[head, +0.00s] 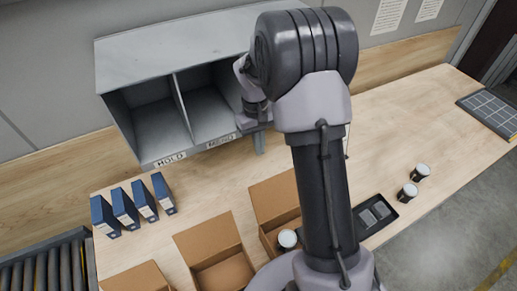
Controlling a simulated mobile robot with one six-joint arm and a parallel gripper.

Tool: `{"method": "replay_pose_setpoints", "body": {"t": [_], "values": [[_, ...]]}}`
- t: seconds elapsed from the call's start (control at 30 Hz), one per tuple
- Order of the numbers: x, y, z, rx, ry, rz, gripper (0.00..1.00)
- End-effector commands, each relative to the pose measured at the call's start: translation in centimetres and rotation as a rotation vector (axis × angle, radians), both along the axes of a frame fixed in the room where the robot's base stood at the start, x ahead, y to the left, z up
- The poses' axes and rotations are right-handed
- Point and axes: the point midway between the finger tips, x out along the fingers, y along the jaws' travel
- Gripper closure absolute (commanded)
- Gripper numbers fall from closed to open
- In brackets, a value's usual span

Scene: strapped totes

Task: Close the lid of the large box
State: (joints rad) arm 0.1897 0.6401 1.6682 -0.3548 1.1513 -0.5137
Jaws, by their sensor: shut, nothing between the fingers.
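Three open cardboard boxes stand along the near side of the bench, and I cannot tell for sure which is the large one. The middle box (223,275) has its lid panel (207,238) standing up at the back. The right box (267,240) also has a raised panel (273,196); my arm hides its right side. A third box (135,278) at the bottom left is cut off by the picture edge. My wrist shows in front of the grey shelf, beyond the boxes. My gripper's fingers cannot be made out.
A grey cubby shelf (180,50) stands at the back, above several blue cartons (135,205). A white-topped cup (287,239) is at the right box. Two cups (414,183) and a black tray (374,214) are right.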

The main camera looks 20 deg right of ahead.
Motion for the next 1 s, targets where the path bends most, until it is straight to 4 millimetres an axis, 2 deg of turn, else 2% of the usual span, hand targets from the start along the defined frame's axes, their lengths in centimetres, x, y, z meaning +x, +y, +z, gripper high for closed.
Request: {"method": "replay_pose_setpoints", "body": {"t": [0.37, 0.63, 1.0], "values": [[-1.4, 0.0, -8.2, 0.002, 0.004, -0.001, 1.00], [-4.4, -0.1, -6.6, 0.001, 0.001, -0.001, 1.00], [-4.9, -0.1, -6.5, 0.001, 0.000, -0.001, 1.00]]}}
